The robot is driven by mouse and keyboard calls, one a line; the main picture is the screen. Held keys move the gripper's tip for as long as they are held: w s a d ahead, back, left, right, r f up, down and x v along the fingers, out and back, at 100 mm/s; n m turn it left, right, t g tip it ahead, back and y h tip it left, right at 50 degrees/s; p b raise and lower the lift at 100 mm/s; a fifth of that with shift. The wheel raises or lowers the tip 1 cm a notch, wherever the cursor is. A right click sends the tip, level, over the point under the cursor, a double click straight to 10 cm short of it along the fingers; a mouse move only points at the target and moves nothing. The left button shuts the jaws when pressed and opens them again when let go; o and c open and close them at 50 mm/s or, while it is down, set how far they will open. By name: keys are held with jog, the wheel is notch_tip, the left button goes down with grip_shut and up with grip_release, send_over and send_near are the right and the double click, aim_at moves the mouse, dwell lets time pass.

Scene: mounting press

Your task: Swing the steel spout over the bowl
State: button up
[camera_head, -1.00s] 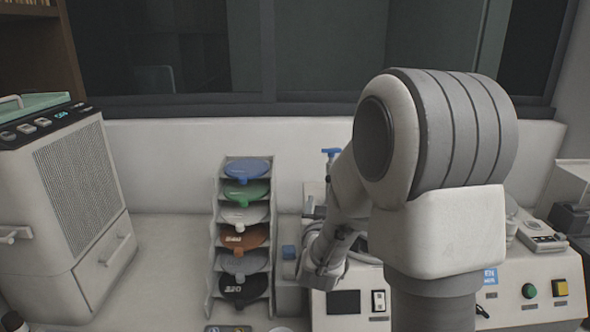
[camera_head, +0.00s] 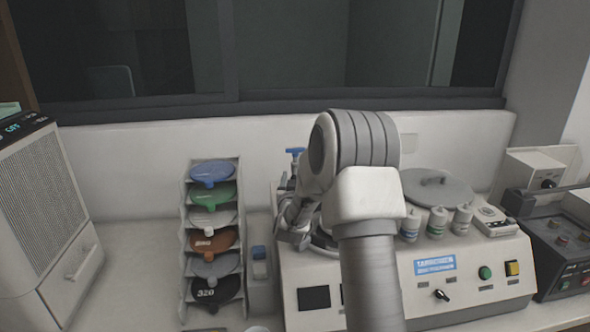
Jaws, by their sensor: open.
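My gripper (camera_head: 291,236) is at the left end of the machine, low beside the bowl's edge. It is small in the view and mostly hidden by my own wrist; it is open, with nothing seen between its fingers. A blue-handled tap (camera_head: 295,153) stands upright just behind it. The steel spout cannot be made out; my arm covers that area. A curved rim, likely the bowl (camera_head: 324,246), shows just right of my gripper, and the rest is hidden behind my arm. I cannot tell whether the gripper touches anything.
A rack of coloured discs (camera_head: 212,235) stands left of the machine (camera_head: 470,284). A small blue-topped unit (camera_head: 260,270) sits between them. Several bottles (camera_head: 437,223) and a grey round lid (camera_head: 437,186) are on the right. A control box (camera_head: 560,245) stands farther right. Bare counter lies left of the rack.

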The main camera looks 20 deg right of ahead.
jog(key=shift+p+x, duration=0.3)
jog(key=shift+x, duration=1.65)
grip_shut()
jog(key=shift+r, duration=0.15)
